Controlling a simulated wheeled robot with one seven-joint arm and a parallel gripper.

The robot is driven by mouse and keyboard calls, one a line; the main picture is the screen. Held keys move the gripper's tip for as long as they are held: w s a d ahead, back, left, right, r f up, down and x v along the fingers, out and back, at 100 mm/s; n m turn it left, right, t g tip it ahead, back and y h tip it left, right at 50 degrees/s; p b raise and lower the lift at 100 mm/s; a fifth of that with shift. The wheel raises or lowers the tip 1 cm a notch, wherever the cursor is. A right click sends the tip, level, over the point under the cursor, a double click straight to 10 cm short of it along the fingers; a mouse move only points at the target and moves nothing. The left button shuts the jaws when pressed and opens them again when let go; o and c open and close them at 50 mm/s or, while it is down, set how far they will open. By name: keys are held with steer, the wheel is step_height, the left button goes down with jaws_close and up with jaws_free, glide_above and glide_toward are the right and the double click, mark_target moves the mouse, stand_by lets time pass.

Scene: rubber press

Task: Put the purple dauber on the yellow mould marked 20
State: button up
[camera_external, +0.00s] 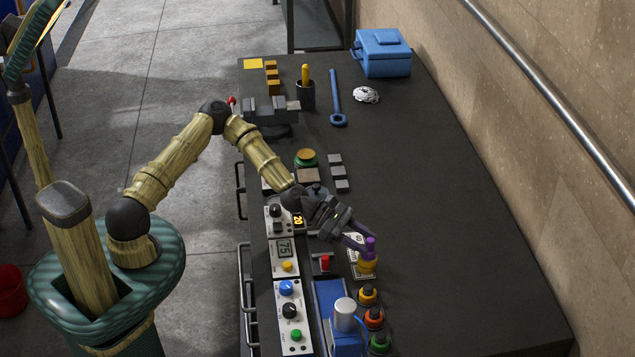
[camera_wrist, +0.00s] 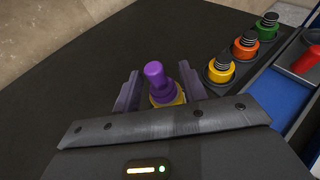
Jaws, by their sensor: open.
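The purple dauber (camera_external: 370,246) stands upright on top of a round yellow piece (camera_external: 367,265) near the front right of the bench. The wrist view shows the purple dauber (camera_wrist: 155,76) with the yellow piece (camera_wrist: 181,98) showing under it. I see no number on this yellow piece, so I cannot tell if it is the mould marked 20. My gripper (camera_external: 359,243) is open, its fingers on either side of the dauber. In the wrist view the open gripper (camera_wrist: 158,88) has a gap beside the dauber; contact is not clear.
Yellow (camera_external: 367,296), orange (camera_external: 374,318) and green (camera_external: 380,343) pieces with black tops stand close in front. A blue machine (camera_external: 330,298) and control boxes (camera_external: 283,258), one display reading 75, lie left. The bench (camera_external: 450,230) is clear to the right.

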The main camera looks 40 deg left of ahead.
steer(key=b+v, duration=0.1)
steer(key=v, duration=0.7)
steer(key=shift+a, duration=0.15)
steer(key=shift+r, duration=0.1)
stand_by(0.4)
